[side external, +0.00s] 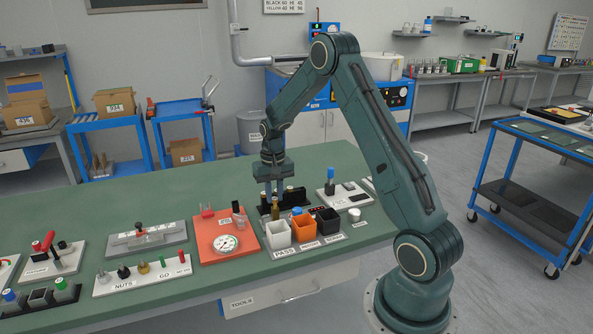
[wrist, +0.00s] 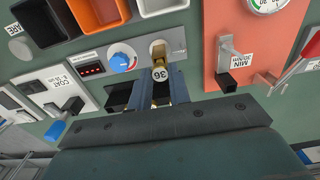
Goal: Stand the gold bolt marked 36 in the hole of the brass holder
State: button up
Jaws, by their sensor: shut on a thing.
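The gold bolt marked 36 (wrist: 160,74) is between the fingers of my gripper (wrist: 162,88) in the wrist view, its numbered head facing the camera. My gripper is shut on it. The brass holder (wrist: 158,48) shows just beyond the bolt, on a grey panel beside a blue knob. The bolt's lower end is hidden, and I cannot tell whether it touches the holder. In the side view my gripper (side external: 273,190) points down over the bench, with gold parts below its fingers too small to tell apart.
A blue knob (wrist: 122,63) and a red display (wrist: 91,69) sit close beside the holder. White (side external: 278,234), orange and black bins stand in front. An orange plate with a dial gauge (side external: 226,243) lies to the left. A black rack with bolts stands by my gripper.

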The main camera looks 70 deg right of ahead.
aim_at(275, 198)
jog(key=shift+f, duration=0.25)
jog(key=o, duration=1.3)
jog(key=shift+o, duration=0.2)
jog(key=shift+r, duration=0.15)
jog(key=shift+r, duration=3.9)
